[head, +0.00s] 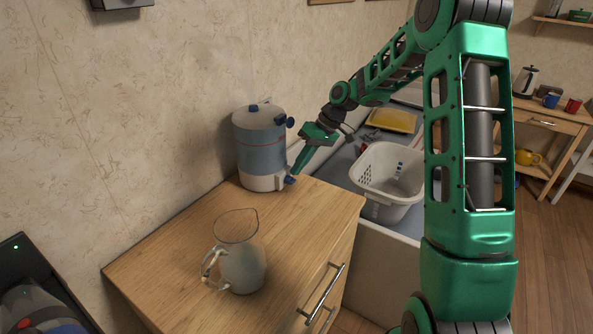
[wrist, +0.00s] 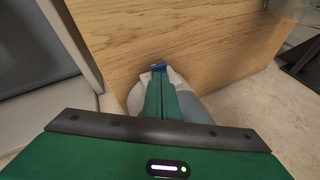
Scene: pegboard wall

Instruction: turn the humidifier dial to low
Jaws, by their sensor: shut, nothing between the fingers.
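The humidifier (head: 260,150) stands upright at the back of the wooden cabinet top, with a white base and a clear bluish tank. A blue dial (head: 290,180) sits low on its base, on the right side. The dial's setting is too small to read. My gripper (head: 294,173) is shut with its fingertips at the dial; I cannot tell whether they touch it. In the wrist view my shut green fingers (wrist: 160,78) reach toward the blue dial (wrist: 159,67) and hide part of it. The white base (wrist: 136,97) shows behind them.
A glass pitcher (head: 240,262) stands on the front of the wooden cabinet top (head: 178,262). A white laundry basket (head: 388,175) and a yellow item (head: 392,121) lie to the right, beyond the cabinet. The wall is close behind the humidifier.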

